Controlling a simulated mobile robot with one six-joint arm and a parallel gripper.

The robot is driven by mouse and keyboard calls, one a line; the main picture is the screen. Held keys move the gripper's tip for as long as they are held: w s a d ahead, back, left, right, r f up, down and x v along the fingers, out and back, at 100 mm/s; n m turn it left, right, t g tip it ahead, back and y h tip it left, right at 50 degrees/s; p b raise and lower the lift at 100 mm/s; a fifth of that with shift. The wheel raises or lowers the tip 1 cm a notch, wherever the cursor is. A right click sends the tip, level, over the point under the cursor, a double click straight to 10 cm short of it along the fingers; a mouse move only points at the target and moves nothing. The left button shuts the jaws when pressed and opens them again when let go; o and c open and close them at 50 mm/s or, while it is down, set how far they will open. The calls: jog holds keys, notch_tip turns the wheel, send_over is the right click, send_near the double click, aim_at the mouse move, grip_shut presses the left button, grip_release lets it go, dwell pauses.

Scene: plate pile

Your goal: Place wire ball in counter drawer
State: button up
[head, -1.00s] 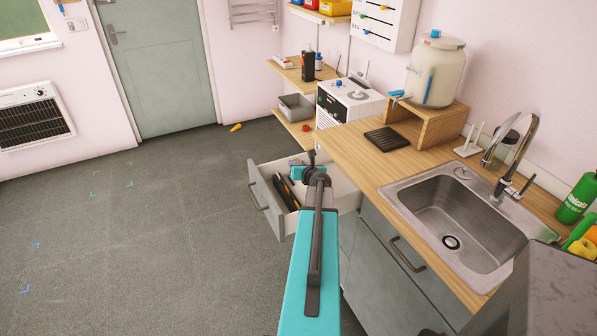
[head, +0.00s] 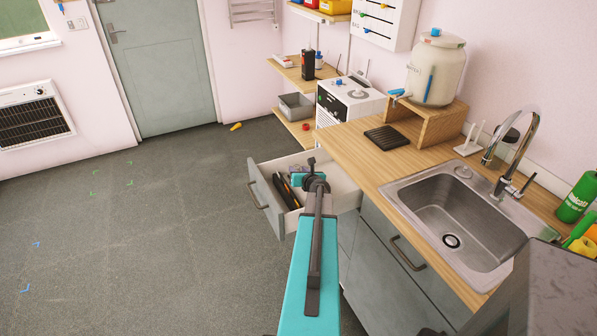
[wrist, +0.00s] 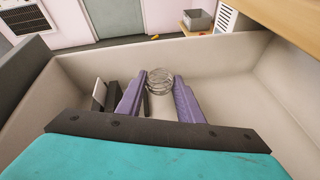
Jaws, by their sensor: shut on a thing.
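The wire ball (wrist: 160,80) is a small round bundle of pale grey wire in the wrist view. My gripper (wrist: 160,88) has purple fingers, one on each side of the ball, shut on it. The ball and fingers are inside the walls of the open counter drawer (wrist: 240,60), over its pale floor. I cannot tell whether the ball touches the floor. In the head view the drawer (head: 343,187) is pulled out from the counter, and my arm covers the ball and fingertips.
Dark long items (head: 288,190) lie in the drawer's left part, beside my left finger. The wooden counter (head: 363,160) with a sink (head: 450,220) stands to the right. A grey bin (head: 296,106) sits on a shelf behind. The floor at left is mostly clear.

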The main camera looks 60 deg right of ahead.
jog(key=shift+f, duration=0.35)
jog(key=o, duration=1)
jog(key=shift+o, duration=0.2)
jog(key=shift+r, duration=0.1)
jog(key=shift+r+p, duration=0.35)
jog(key=shift+r, duration=0.2)
jog(key=b+v, duration=0.2)
jog(key=v, duration=1)
jog(key=shift+b, duration=0.3)
jog(key=shift+w+a, duration=0.1)
